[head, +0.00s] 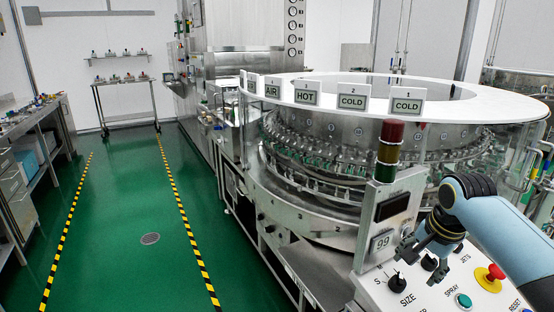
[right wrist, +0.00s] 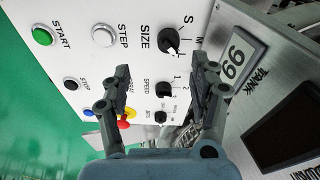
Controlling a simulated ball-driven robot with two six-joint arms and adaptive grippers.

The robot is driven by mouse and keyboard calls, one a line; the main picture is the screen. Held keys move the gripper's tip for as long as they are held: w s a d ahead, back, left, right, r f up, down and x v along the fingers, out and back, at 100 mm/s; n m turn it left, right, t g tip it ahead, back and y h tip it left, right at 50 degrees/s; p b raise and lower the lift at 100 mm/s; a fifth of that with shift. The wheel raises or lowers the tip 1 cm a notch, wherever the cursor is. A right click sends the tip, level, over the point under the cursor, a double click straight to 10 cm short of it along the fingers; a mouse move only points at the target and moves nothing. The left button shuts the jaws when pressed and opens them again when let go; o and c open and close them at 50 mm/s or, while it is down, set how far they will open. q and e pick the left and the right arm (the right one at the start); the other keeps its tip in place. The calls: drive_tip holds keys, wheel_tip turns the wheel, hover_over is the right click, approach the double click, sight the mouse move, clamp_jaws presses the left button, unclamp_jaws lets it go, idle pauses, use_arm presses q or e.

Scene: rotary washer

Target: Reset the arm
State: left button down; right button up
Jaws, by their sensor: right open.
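My right arm (head: 505,235) comes in from the right in the head view. Its gripper (head: 420,258) is over the washer's white control panel (head: 385,292). In the right wrist view the gripper (right wrist: 166,78) is open and empty, its two fingers apart with panel knobs showing between and beyond them. The black SIZE knob (right wrist: 168,38) and SPEED knob (right wrist: 163,90) show there. I cannot tell whether a finger touches the panel. A red and yellow emergency button (right wrist: 126,120) is partly hidden behind a finger. My left gripper is not in view.
The round rotary washer (head: 330,165) fills the middle right. A display reading 99 (head: 382,241) and a stack light (head: 389,145) stand close to my right gripper. A green floor aisle (head: 140,220) with striped lines is clear at left, beside a workbench (head: 35,120).

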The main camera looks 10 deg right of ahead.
drive_tip(key=s+a+r+n, duration=0.25)
drive_tip(key=s+n, duration=0.25)
drive_tip(key=s, duration=0.5)
drive_tip(key=s+a+r+n, duration=0.2)
drive_tip(key=s+a+n, duration=0.15)
drive_tip(key=s, duration=0.65)
drive_tip(key=s+a+r+n, duration=0.2)
drive_tip(key=s+n, duration=0.3)
drive_tip(key=s, duration=0.5)
wheel_tip(320, 180, down, 32)
drive_tip(key=s+d+g+b, duration=0.1)
drive_tip(key=d+b, duration=0.2)
drive_tip(key=b, duration=0.5)
drive_tip(key=s+f+b, duration=0.3)
drive_tip(key=s+f, duration=0.6)
drive_tip(key=f, duration=0.3)
drive_tip(key=s+f+g+b, duration=0.1)
drive_tip(key=s+f+b, duration=0.3)
drive_tip(key=s+f, duration=0.6)
wheel_tip(320, 180, down, 3)
drive_tip(key=shift+d+f+g+h, duration=0.1)
drive_tip(key=shift+d+g+h, duration=0.2)
drive_tip(key=shift+d, duration=0.1)
drive_tip(key=shift+s+m, duration=0.1)
drive_tip(key=shift+m, duration=0.15)
